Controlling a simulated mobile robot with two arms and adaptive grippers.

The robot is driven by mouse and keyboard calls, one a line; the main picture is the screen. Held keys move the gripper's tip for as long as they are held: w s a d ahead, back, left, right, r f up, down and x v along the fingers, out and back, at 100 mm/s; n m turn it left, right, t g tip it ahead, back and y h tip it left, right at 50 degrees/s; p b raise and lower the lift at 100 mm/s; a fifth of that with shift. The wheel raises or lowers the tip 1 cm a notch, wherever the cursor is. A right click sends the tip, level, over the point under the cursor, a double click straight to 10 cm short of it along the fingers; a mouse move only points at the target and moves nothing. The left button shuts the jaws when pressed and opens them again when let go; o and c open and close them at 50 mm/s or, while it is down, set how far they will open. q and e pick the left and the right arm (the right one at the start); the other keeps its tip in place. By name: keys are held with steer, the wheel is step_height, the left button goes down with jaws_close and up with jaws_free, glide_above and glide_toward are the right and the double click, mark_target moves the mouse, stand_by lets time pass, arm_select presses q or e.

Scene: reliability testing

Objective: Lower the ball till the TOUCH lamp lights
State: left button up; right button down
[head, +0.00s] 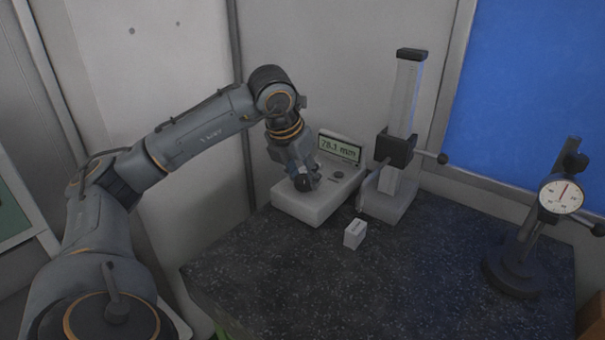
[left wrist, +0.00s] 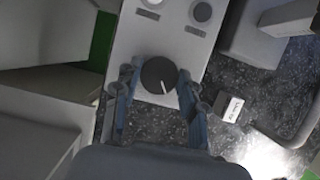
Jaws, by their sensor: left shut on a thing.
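The fingers (left wrist: 157,88) sit on either side of the knob. The box's display (head: 339,148) appears to read 78.1 mm. A round dark fitting (head: 338,174) sits below the display and looks unlit; I cannot read its label. The column stand (head: 403,95) beside the box carries a black carriage (head: 394,150) with a side arm. I cannot make out the ball clearly. My right gripper is out of view.
A small white block (head: 355,235) lies on the dark speckled table (head: 400,285) in front of the stand. A dial gauge (head: 561,196) on a round black base stands at the right. The table's middle is clear.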

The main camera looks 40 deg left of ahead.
arm_select(q)
steer(key=shift+d+n+y, duration=0.1)
steer(key=shift+n+y, duration=0.3)
steer(key=shift+n, duration=0.7)
steer(key=o, duration=1.1)
steer(key=shift+o, duration=0.2)
steer(key=v, duration=1.2)
steer(key=shift+w, duration=0.2)
